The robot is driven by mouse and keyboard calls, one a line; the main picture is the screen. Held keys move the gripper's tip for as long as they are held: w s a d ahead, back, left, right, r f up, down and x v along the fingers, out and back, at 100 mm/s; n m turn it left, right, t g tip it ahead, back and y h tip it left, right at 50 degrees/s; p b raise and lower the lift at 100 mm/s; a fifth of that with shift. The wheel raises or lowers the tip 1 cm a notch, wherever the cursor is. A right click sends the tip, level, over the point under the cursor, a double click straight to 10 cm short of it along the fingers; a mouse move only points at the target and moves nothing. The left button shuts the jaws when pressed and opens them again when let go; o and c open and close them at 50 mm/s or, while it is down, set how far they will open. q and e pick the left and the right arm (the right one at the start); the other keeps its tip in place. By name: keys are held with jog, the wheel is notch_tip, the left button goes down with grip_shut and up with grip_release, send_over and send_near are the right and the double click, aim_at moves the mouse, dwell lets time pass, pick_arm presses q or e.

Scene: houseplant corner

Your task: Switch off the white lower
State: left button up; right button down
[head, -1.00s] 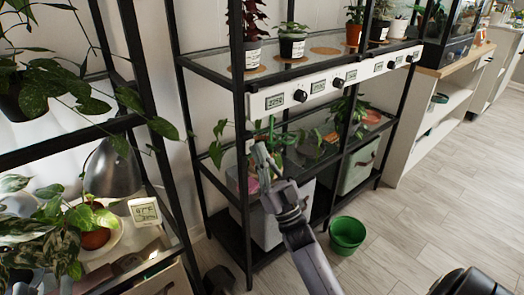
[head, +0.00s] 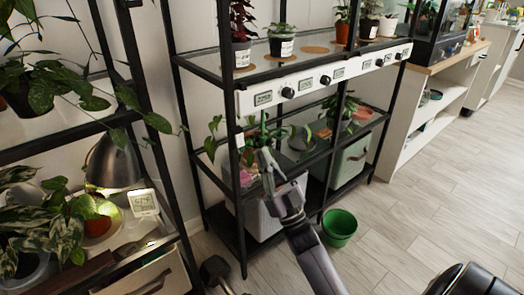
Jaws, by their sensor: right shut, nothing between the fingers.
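A long white control strip (head: 308,83) runs along the front of the middle rack's upper glass shelf. It carries several small displays and black round knobs, among them a left knob (head: 288,92) and one to its right (head: 325,80). No other white device stands out lower on this rack, and the knob markings are too small to read. My right gripper (head: 267,160) is shut and empty, pointing up in front of the lower glass shelf. It is below the strip and apart from the left knob. My left gripper is not visible.
A metal lamp (head: 113,164) with a warm glow under it and a white display unit (head: 143,202) stand on the left rack. Potted plants fill the shelves.

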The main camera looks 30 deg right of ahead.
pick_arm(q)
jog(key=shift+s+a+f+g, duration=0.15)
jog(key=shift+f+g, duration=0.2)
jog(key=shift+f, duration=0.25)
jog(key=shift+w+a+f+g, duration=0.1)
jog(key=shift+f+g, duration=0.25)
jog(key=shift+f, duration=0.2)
pick_arm(e)
jog(key=v, duration=0.7)
jog(key=shift+s, duration=0.55)
